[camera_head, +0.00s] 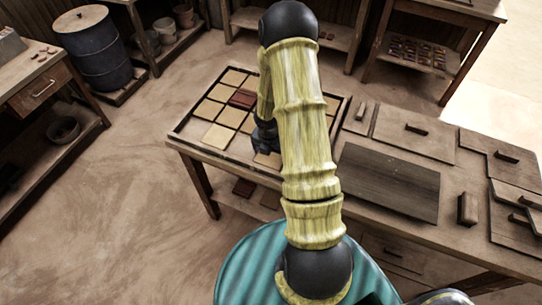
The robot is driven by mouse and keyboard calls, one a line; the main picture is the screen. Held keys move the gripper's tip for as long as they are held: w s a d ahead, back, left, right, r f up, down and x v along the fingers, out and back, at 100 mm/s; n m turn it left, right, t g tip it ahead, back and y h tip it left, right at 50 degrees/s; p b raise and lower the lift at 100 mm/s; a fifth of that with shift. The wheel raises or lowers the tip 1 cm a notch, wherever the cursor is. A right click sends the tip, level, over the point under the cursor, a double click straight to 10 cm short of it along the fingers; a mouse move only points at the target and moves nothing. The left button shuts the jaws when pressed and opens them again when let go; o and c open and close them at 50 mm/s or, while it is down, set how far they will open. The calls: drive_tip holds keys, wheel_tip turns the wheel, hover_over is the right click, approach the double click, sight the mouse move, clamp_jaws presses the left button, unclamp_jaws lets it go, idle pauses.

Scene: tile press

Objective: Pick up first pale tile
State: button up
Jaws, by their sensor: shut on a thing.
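The fingertips and part of this tile are hidden. I cannot tell whether the tile is clear of the tray.
Right of the tray, the bench holds a dark flat board (388,182), wooden panels with handles (414,131) and a small block (467,209). A blue barrel (95,48) stands at the back left. A side table (40,90) stands at the left. The floor between is clear.

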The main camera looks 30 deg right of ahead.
sight(271, 156)
wheel_tip(271, 156, up, 10)
drive_tip(key=p, duration=0.2)
drive_tip(key=shift+p, duration=0.35)
idle(0.5)
